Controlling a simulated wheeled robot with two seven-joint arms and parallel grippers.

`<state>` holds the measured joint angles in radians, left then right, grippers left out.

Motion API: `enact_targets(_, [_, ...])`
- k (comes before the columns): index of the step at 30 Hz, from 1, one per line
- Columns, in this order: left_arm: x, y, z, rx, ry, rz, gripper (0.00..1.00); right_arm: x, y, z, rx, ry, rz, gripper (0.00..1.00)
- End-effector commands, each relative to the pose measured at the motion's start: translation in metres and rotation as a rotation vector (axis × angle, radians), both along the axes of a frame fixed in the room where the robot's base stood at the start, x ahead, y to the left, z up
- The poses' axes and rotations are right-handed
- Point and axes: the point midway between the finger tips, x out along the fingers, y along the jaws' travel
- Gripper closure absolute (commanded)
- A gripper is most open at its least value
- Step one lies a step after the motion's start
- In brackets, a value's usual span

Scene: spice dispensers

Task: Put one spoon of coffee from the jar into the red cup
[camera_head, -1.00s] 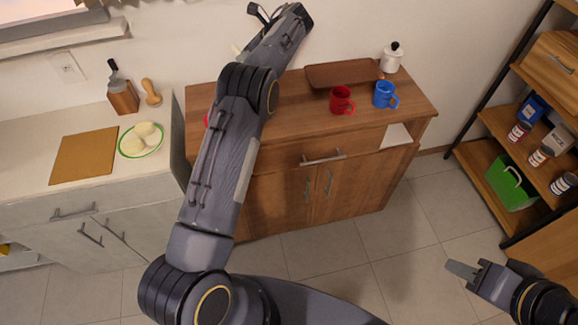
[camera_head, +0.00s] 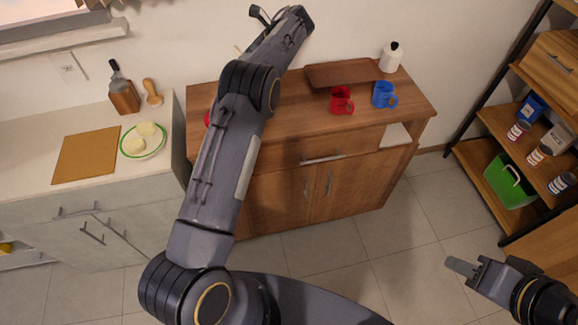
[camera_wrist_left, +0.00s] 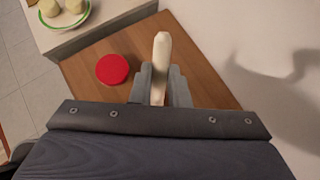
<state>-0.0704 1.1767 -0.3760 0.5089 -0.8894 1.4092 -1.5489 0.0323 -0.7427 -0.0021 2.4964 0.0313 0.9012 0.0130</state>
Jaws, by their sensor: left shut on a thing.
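My left gripper (camera_wrist_left: 159,88) is shut on a pale, rounded stick-like handle (camera_wrist_left: 162,50) in the left wrist view. Its other end is hidden, so I cannot see a spoon bowl. A pale tip (camera_head: 238,48) shows beside my left arm in the head view. A round red top (camera_wrist_left: 112,69), perhaps the jar's lid, is on the wooden cabinet, left of the fingers; its edge (camera_head: 207,118) peeks out beside my arm. The red cup (camera_head: 341,101) stands upright on the cabinet. My right gripper (camera_head: 465,268) is over the floor at lower right, its finger gap unclear.
A blue cup (camera_head: 383,95) stands right of the red cup. Behind them are a brown tray (camera_head: 335,73) and a white bottle (camera_head: 391,57). A shelf with small jars and a green bin (camera_head: 509,182) is at right. The cabinet top before the cups is clear.

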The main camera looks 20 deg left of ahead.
Motion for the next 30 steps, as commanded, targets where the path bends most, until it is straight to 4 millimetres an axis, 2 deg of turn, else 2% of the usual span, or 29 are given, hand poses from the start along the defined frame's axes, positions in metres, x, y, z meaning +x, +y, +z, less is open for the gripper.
enact_targets(30, [0.0, 0.001, -0.052, 0.001, 0.001, 0.002, 1.0, 0.0, 0.0, -0.007, 0.0, 0.0, 0.0, 0.64])
